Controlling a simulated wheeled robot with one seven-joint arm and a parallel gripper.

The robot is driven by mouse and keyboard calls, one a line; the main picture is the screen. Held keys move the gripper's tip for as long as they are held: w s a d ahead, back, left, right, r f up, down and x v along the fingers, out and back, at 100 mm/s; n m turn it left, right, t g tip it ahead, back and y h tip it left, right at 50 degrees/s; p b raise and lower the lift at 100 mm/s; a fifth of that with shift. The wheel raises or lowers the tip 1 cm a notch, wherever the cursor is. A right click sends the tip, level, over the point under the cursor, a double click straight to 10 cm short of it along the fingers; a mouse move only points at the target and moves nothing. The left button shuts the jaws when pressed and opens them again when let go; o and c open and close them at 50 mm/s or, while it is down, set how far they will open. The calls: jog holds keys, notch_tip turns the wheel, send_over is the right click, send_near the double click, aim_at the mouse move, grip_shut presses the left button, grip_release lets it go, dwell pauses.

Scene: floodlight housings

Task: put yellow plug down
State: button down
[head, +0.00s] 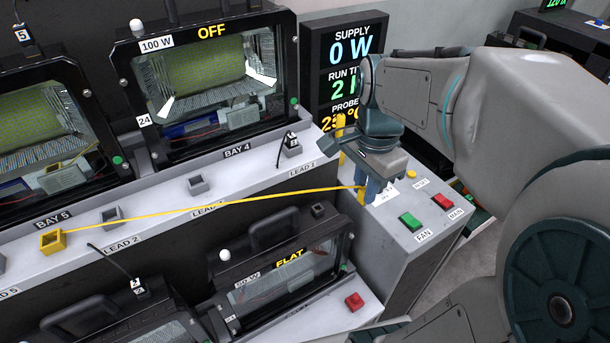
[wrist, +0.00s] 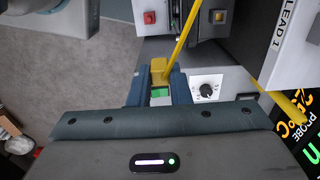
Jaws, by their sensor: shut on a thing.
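My gripper (head: 371,188) is shut on the yellow plug (head: 361,193), just above the top of the grey control box at the right end of the ledge. In the wrist view the yellow plug (wrist: 159,70) sits between the two blue fingers (wrist: 159,92). A yellow cable (head: 215,205) runs taut from the plug leftward to a yellow square socket (head: 52,242) on the ledge. The fingers hide much of the plug in the head view, and I cannot tell whether its underside touches the box.
The control box (head: 398,235) carries a green button (head: 411,221), a red button (head: 443,202) and a dial (wrist: 206,90). A yellow post (head: 341,128) stands behind my gripper by the supply display (head: 345,50). Grey sockets (head: 198,185) and a black plug (head: 291,142) are on the ledge. Floodlight housings (head: 215,85) flank it.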

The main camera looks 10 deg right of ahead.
jog(key=w+a+f, duration=0.2)
jog(key=w+f, duration=0.1)
jog(key=w+a+f+p, duration=0.1)
jog(key=w+a+f, duration=0.1)
jog(key=w+f, duration=0.1)
jog(key=w+a+f, duration=0.2)
jog(key=w+f, duration=0.1)
jog(key=f, duration=0.2)
jog(key=shift+w+p, duration=0.3)
jog(key=shift+w, duration=0.1)
jog(key=shift+f+b, duration=0.5)
jog(key=shift+f, duration=0.05)
jog(key=c, duration=1.3)
grip_release()
jog(key=shift+c, duration=0.2)
